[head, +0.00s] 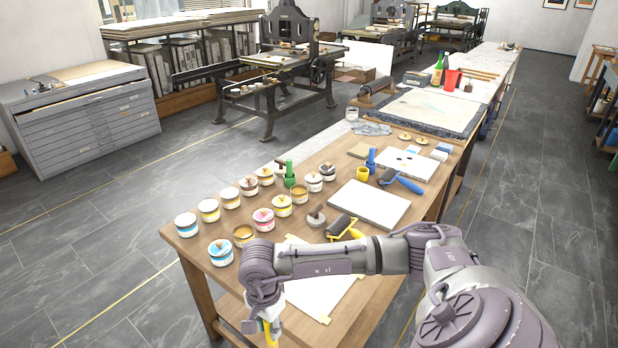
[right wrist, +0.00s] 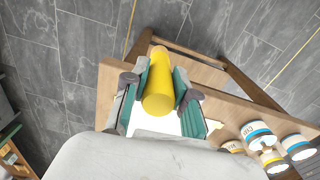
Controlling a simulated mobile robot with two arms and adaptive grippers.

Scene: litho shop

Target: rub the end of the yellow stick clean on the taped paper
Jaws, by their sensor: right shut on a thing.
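The white paper (head: 318,288) lies flat near the front of the wooden bench, with bits of tape at its corners. My right forearm crosses above it and hides part of it. My right gripper (head: 266,326) points down at the left of the paper, low in the head view. It is shut on the yellow stick (head: 269,337). The right wrist view shows the yellow stick (right wrist: 164,78) between the two finger pads of the gripper (right wrist: 160,92). I cannot tell whether its end touches anything. My left gripper is not in view.
Several ink cans (head: 220,252) stand left of and behind the paper. A black roller with a yellow handle (head: 341,226) and a pale slab (head: 369,204) lie behind it. The bench's left edge (head: 196,290) is close to the gripper.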

